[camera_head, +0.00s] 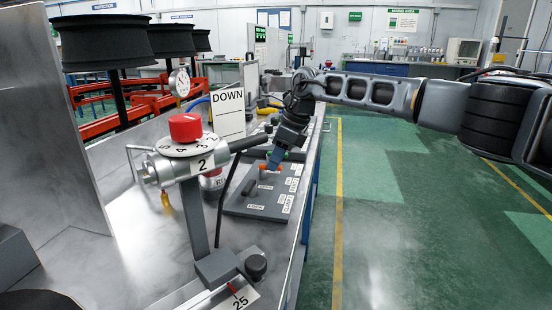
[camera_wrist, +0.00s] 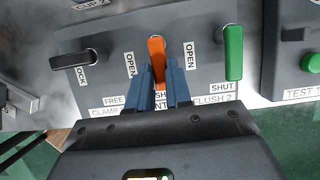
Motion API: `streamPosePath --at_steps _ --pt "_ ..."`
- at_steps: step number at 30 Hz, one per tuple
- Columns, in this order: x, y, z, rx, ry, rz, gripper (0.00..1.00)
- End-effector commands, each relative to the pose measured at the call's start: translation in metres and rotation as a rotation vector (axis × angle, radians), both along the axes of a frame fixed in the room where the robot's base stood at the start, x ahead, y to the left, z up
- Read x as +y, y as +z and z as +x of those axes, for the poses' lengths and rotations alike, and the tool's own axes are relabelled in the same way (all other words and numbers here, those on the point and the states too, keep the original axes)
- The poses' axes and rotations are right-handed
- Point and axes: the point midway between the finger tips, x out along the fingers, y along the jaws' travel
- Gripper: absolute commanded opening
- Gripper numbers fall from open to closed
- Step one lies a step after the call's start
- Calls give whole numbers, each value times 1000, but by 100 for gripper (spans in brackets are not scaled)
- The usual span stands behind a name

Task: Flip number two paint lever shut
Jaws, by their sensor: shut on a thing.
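The orange lever (camera_wrist: 157,58) sits on a grey panel (camera_wrist: 110,38) in the wrist view. Its handle points down the picture toward a partly hidden label reading "SH". An "OPEN" label (camera_wrist: 130,65) is to its left. My gripper (camera_wrist: 160,80) has its two blue fingers shut on the handle's lower part. Below, only "NT" of the name label shows; its number is hidden. In the head view my gripper (camera_head: 275,158) reaches down to the panel (camera_head: 252,207) near orange parts, too small to make out.
A green lever (camera_wrist: 234,55) labelled "FLUSH 2" stands close right, pointing at "SHUT". A black lever (camera_wrist: 75,58) at left points to "LOCK". A red-knobbed dial stand (camera_head: 186,127) and a "DOWN" sign (camera_head: 228,112) stand on the bench. The green floor at right is clear.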

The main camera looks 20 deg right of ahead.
Motion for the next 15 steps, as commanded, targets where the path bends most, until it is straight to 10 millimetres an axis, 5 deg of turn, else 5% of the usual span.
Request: streamPosePath --at_steps 8,9,15 --pt "0 1 1 -5 0 -1 0" --pt "0 1 1 -5 0 -1 23" --pt "0 1 0 -2 0 0 42"
